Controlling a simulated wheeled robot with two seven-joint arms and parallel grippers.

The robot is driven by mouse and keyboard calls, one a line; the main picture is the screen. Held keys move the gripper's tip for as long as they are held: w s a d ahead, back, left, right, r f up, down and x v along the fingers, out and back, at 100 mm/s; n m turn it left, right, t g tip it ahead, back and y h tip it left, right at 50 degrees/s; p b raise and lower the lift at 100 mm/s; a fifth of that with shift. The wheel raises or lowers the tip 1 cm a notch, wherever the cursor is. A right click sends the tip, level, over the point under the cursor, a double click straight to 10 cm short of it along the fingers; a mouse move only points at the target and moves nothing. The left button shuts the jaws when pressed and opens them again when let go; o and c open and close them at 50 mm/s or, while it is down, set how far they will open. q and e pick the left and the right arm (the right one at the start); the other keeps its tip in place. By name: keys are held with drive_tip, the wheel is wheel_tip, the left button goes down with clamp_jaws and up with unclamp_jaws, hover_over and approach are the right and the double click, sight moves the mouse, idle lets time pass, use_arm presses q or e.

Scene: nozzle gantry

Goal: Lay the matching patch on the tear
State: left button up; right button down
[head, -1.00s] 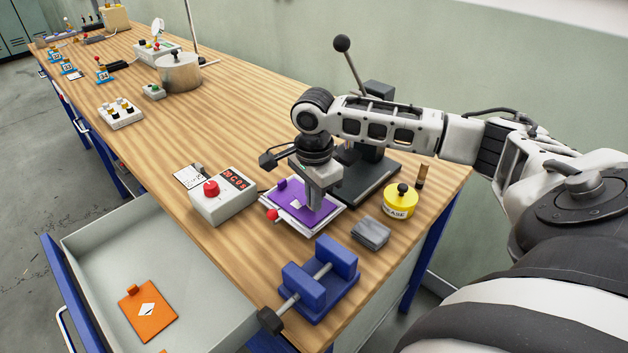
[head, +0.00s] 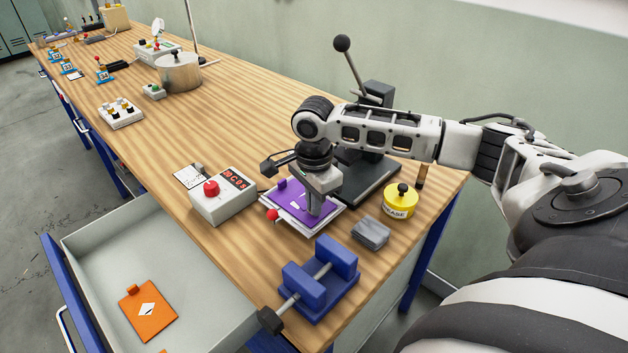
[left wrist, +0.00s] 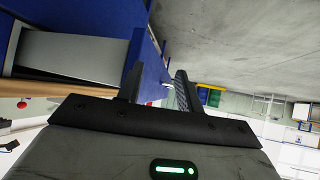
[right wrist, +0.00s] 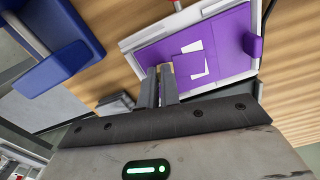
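A purple sheet (head: 285,197) with a white tear (head: 295,206) lies on a white-edged board (head: 329,219) on the bench. My right gripper (head: 314,212) points down over the sheet. In the right wrist view its fingers (right wrist: 158,88) are close together at a small purple patch (right wrist: 176,69), which they appear to grip. The patch lies over part of the white tear (right wrist: 194,60); I cannot tell whether it touches the sheet. My left gripper (left wrist: 157,85) is open and empty, outside the head view.
A blue vise (head: 320,283), grey block (head: 370,233), yellow grease tin (head: 399,202), lever press (head: 368,178) and red-button box (head: 223,197) surround the board. An open drawer (head: 205,297) holds an orange sheet (head: 150,313) with a white mark.

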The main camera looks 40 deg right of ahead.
drive_tip(key=c, duration=1.5)
unclamp_jaws()
drive_tip(key=shift+c, duration=0.2)
drive_tip(key=shift+r, duration=3.5)
drive_tip(key=shift+f, duration=3.55)
drive_tip(key=shift+r, duration=0.15)
